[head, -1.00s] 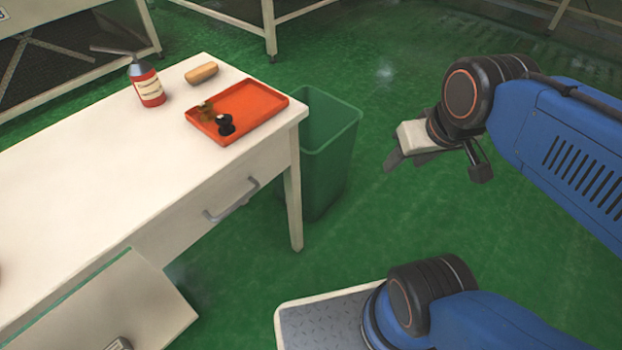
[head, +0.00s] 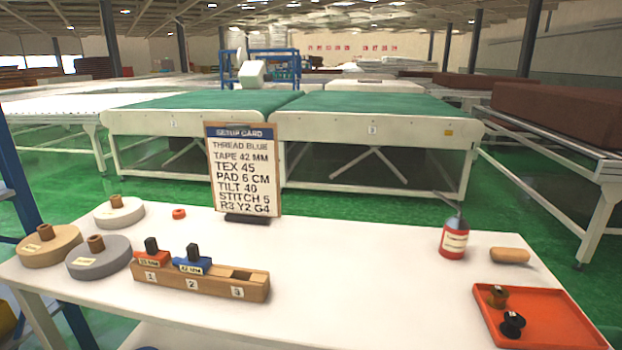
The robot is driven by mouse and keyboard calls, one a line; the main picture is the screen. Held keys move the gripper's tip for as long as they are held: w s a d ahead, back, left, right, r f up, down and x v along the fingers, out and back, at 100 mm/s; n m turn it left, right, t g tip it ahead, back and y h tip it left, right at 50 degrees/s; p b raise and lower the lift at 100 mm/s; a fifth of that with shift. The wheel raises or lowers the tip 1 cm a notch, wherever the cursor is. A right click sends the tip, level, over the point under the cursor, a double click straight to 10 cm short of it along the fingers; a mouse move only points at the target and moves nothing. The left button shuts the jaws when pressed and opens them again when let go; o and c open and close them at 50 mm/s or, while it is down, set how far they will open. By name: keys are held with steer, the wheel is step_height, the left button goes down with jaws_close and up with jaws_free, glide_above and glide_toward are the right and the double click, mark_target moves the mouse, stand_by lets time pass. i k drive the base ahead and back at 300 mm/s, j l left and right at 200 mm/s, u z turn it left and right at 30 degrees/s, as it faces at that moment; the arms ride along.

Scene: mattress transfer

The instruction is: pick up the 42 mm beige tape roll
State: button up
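Three large rolls with brown cores lie flat at the left end of the white table. The beige roll (head: 45,250) is the leftmost, close to the table's left edge. Its small label is too blurred to read. A grey roll (head: 92,262) lies right of it and slightly nearer. A white roll (head: 118,218) lies behind them. The setup card (head: 243,172) stands at the table's back and reads "TAPE 42 MM". My gripper is not in view now.
A numbered wooden block (head: 215,284) with a red and a blue piece stands right of the rolls. A small orange ring (head: 179,214) lies behind it. An oil can (head: 454,238), a tan block (head: 510,255) and an orange tray (head: 560,325) with small spools are at the right. The table's middle is clear.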

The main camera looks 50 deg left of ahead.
mark_target(49, 246)
steer(key=u, duration=2.05)
steer(key=i+j, duration=0.2)
steer(key=j, duration=0.2)
steer(key=i+j, duration=0.25)
steer(key=j, duration=0.2)
steer(key=i+j+u, duration=0.1)
steer(key=j, duration=0.3)
steer(key=i+j, duration=0.55)
steer(key=j, duration=0.3)
steer(key=k+j+z, duration=0.2)
steer(key=i+l, duration=0.1)
